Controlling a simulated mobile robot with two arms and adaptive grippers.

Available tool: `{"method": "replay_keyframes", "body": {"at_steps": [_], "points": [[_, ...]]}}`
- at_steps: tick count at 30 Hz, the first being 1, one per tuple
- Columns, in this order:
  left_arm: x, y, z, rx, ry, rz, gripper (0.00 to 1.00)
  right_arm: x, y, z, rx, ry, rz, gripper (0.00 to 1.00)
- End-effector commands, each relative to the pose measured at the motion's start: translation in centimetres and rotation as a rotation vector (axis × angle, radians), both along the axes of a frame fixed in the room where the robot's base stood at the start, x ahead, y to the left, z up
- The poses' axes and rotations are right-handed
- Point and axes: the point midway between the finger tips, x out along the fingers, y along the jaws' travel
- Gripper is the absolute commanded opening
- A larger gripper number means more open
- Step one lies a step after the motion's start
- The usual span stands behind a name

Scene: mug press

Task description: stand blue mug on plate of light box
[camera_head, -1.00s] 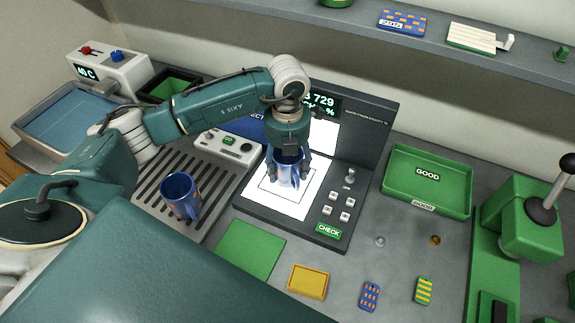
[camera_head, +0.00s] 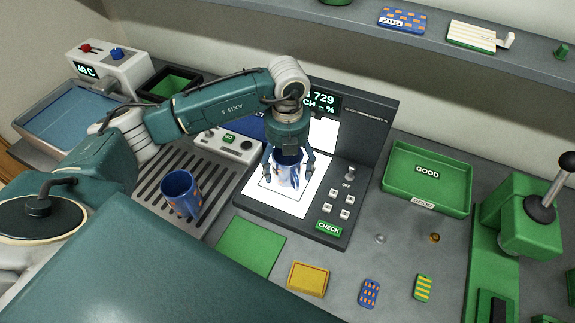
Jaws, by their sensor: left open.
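A blue mug with a pale patterned side (camera_head: 287,176) stands upright on the white lit plate (camera_head: 262,198) of the light box (camera_head: 285,226). My left gripper (camera_head: 288,172) is above and around this mug, pointing down, with its fingers spread open on both sides and apart from the mug's wall. My right gripper is not in view.
A green tray marked GOOD (camera_head: 428,180) lies right of the light box. A green press with a lever (camera_head: 525,215) stands at far right.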

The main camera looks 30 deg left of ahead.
Motion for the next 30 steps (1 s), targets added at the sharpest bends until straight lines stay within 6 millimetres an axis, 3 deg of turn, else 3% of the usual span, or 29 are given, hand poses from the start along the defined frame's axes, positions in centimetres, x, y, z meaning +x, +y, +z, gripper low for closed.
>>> {"method": "replay_keyframes", "body": {"at_steps": [16,21,30], "points": [[0.2,-0.1,10.3,-0.002,-0.007,0.0,0.78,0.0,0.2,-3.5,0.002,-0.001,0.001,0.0],[0.1,0.0,11.5,-0.001,-0.004,0.0,0.78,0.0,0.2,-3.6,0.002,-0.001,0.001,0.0],[0.1,0.0,11.7,-0.001,-0.002,0.0,0.78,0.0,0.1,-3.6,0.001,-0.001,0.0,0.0]]}}
